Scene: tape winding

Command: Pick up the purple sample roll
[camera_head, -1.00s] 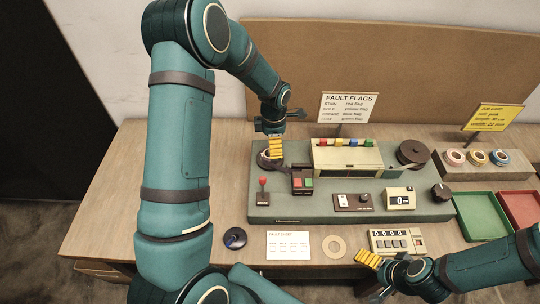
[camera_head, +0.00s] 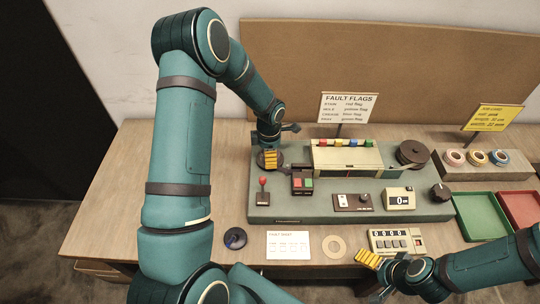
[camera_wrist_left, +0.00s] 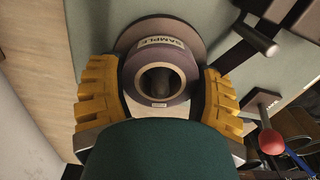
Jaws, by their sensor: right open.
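The purple sample roll (camera_wrist_left: 133,74), with a white SAMPLE label and a pale core, sits on a dark round disc (camera_wrist_left: 122,42) in the left wrist view. My left gripper (camera_wrist_left: 162,100) is open, with its yellow fingers on either side of the roll; I cannot tell whether they touch it. In the head view my left gripper (camera_head: 271,160) is low over the left end of the green machine and mostly hides the roll. My right gripper (camera_head: 368,260) is open and empty at the front edge of the table, near the counter box.
The machine (camera_head: 300,211) carries a red-knobbed lever (camera_head: 263,181), a red and green button box (camera_head: 303,183) and a dark reel (camera_head: 412,153). Green (camera_head: 482,215) and red (camera_head: 520,208) trays lie at right. A blue-black round item (camera_head: 235,238) and a card (camera_head: 288,245) lie in front.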

